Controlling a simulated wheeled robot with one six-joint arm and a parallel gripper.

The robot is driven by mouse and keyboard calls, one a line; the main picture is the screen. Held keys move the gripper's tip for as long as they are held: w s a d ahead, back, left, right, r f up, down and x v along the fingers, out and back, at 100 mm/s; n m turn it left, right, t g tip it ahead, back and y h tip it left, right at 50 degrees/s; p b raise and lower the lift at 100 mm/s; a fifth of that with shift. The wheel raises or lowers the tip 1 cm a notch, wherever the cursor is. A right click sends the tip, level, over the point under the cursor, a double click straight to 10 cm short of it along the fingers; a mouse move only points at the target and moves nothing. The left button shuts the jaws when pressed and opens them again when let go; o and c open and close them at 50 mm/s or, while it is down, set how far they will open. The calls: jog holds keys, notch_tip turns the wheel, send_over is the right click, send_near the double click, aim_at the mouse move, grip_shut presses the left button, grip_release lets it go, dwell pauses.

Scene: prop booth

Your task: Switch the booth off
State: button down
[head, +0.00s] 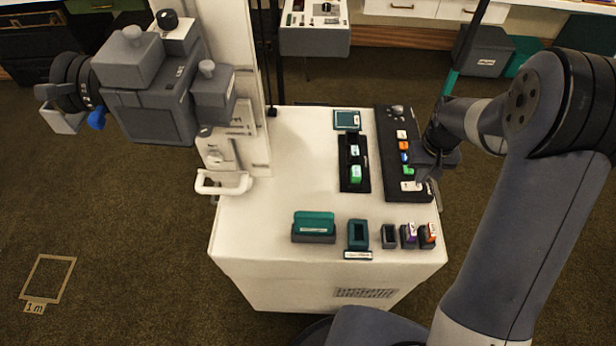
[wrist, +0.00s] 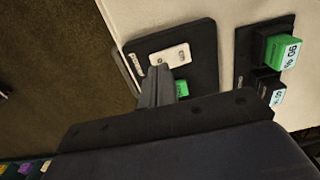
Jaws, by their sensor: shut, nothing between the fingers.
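The booth is a white cabinet (head: 300,190) with a dark control panel (head: 385,125) along the right side of its top. The panel carries a column of white, orange, blue and green buttons, with a white switch plate (head: 411,186) at its near end. The white plate also shows in the wrist view (wrist: 172,56), with small dark marks on it. My gripper (head: 418,178) is shut and empty, low over the near end of the panel. In the wrist view its fingertips (wrist: 159,72) are right beside the white plate; I cannot tell whether they touch it. They partly hide a green button (wrist: 182,88).
A black holder with green-topped blocks (head: 355,174) stands left of the panel. A teal block (head: 314,222) and several small holders line the front edge. A camera-like device (head: 150,95) stands at the left. The cabinet top's middle left is clear.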

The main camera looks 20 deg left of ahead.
jog(key=shift+f+b, duration=0.7)
jog(key=shift+f, duration=0.25)
dwell(0.7)
jog(key=shift+r, duration=0.1)
jog(key=shift+r+p, duration=2.45)
jog(key=shift+r, duration=1.05)
jog(key=shift+f, duration=0.15)
notch_tip(320, 180, down, 7)
jog(key=b, duration=0.5)
jog(key=shift+r, duration=0.25)
